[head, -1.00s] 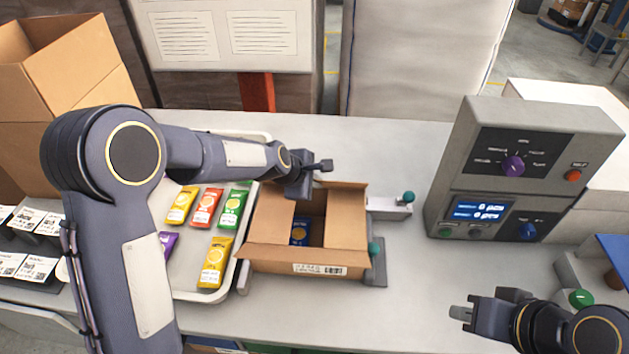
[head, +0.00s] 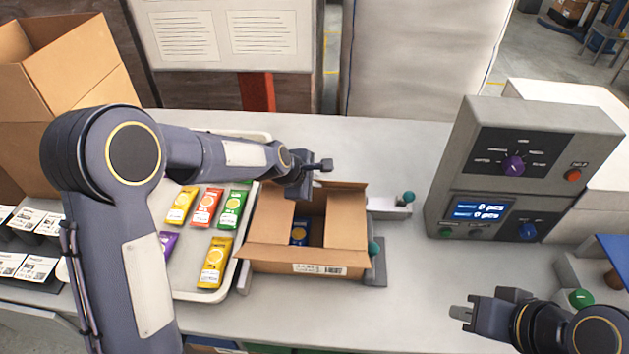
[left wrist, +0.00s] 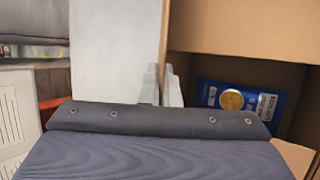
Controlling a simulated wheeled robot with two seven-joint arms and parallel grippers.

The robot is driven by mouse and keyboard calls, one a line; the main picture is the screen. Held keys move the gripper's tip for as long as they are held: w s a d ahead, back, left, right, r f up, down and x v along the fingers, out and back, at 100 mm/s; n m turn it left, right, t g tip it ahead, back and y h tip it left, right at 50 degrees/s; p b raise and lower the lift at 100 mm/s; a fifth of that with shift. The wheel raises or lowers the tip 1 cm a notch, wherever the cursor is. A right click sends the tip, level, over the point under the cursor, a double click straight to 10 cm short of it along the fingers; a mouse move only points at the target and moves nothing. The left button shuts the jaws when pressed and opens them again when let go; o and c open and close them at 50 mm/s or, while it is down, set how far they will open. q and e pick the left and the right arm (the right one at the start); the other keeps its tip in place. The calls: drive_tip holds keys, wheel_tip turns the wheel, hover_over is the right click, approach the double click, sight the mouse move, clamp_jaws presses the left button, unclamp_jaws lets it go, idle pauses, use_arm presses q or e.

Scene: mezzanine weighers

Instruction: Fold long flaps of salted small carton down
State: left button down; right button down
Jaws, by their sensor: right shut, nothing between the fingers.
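The small open carton (head: 263,258) stands on the bench in the head view, with a label on its front. Its left panel (head: 270,213) and right panel (head: 346,214) slope beside the opening. The front flap (head: 300,256) lies outward toward me. A blue packet (head: 300,232) lies inside; it also shows in the left wrist view (left wrist: 236,100). My left gripper (head: 322,166) is at the carton's back left, above its rim. My right gripper (head: 461,313) is shut and empty, right of the carton.
A white tray (head: 188,293) with several coloured packets stands left of the carton. A grey weigher console (head: 500,180) stands at the right. Small fixtures with green knobs (head: 408,196) sit beside the carton. A large carton (head: 70,85) stands back left.

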use_arm(q)
drive_tip(key=shift+f, duration=0.1)
idle(0.4)
drive_tip(key=t+b, duration=0.1)
drive_tip(key=b, duration=0.4)
drive_tip(key=s+f+m+t+b, duration=0.1)
drive_tip(key=t+b, duration=0.1)
drive_tip(key=b, duration=0.4)
drive_tip(key=s+f+t+b, duration=0.1)
drive_tip(key=t+b, duration=0.1)
drive_tip(key=b, duration=0.4)
drive_tip(key=shift+s+f+h, duration=0.2)
drive_tip(key=shift+f+h, duration=0.05)
drive_tip(key=shift+h, duration=0.05)
drive_tip(key=c, duration=1.6)
unclamp_jaws()
drive_tip(key=shift+c, duration=0.2)
